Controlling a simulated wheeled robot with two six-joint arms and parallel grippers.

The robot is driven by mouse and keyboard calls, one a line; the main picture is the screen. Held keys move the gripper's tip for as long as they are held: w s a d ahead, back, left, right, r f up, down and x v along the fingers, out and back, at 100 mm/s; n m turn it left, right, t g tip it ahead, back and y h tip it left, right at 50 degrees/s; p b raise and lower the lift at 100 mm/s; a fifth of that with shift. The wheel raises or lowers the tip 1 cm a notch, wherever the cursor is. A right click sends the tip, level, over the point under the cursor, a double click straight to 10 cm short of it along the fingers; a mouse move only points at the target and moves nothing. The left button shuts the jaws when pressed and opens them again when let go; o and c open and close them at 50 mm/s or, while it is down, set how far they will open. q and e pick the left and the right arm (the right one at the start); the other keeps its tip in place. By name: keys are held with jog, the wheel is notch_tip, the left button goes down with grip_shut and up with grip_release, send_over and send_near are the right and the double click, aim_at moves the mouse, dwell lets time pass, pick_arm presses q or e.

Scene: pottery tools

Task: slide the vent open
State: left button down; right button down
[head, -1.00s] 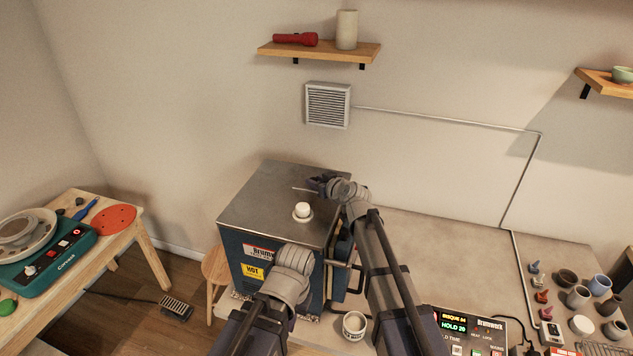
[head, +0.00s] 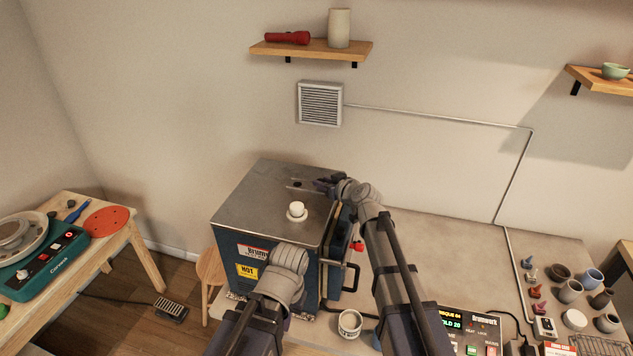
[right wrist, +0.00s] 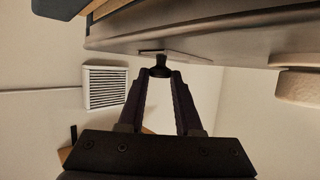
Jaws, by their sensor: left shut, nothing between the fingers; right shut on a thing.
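The kiln (head: 262,205) stands at the centre of the head view with its metal top facing up. A small vent slide on that top, seen from below as a flat plate (right wrist: 183,57), carries a dark knob (right wrist: 160,71). My right gripper (head: 324,184) is shut on this knob, and the fingers (right wrist: 160,85) frame it in the right wrist view. A dark vent opening (head: 297,184) shows on the kiln top just left of the right gripper. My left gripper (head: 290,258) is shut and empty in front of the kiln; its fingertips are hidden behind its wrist.
A white plug (head: 297,209) stands up from the kiln top near the right gripper. A louvred wall grille (head: 320,104) and a shelf (head: 310,48) are behind. A cup (head: 350,323) stands right of the kiln; several small pots are far right.

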jog(key=shift+d, duration=0.15)
jog(key=c, duration=1)
grip_release()
jog(key=o, duration=0.3)
jog(key=shift+s+d, duration=0.1)
jog(key=shift+d, duration=0.05)
jog(key=shift+o, duration=0.6)
jog(key=p+v, duration=0.3)
jog(key=v, duration=0.4)
jog(key=shift+s, duration=0.3)
jog(key=shift+d+r, duration=0.1)
jog(key=shift+r, duration=0.05)
